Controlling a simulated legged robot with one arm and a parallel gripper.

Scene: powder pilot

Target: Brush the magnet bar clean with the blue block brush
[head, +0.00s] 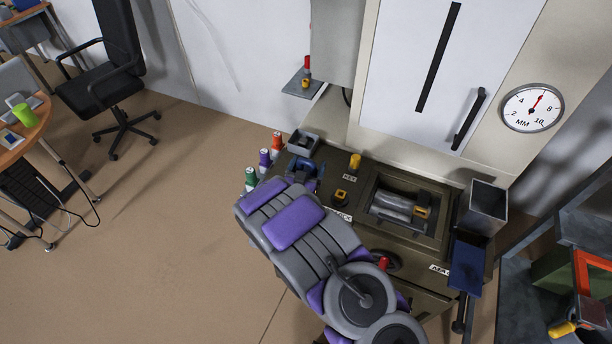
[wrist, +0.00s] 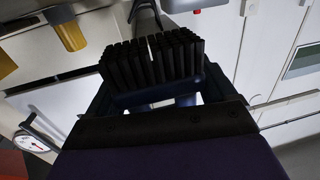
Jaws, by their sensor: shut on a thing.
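In the wrist view, the blue block brush (wrist: 160,95) sits between the jaws of my gripper (wrist: 158,104), its dark bristles pointing away from the palm. In the head view, my arm reaches over the left part of the dark bench, and a blue part at its far end (head: 304,168) looks like the brush or the jaws; my own wrist hides part of it. Grey bars lie in a recess of the bench to the right. One with a yellow end piece (head: 422,212) looks like the magnet bar. My gripper is well left of it, apart from it.
A grey open box (head: 303,143) stands at the bench's back left, beside several coloured bottles (head: 265,158). A grey bin (head: 486,204) and a blue tray (head: 468,262) are at the right.

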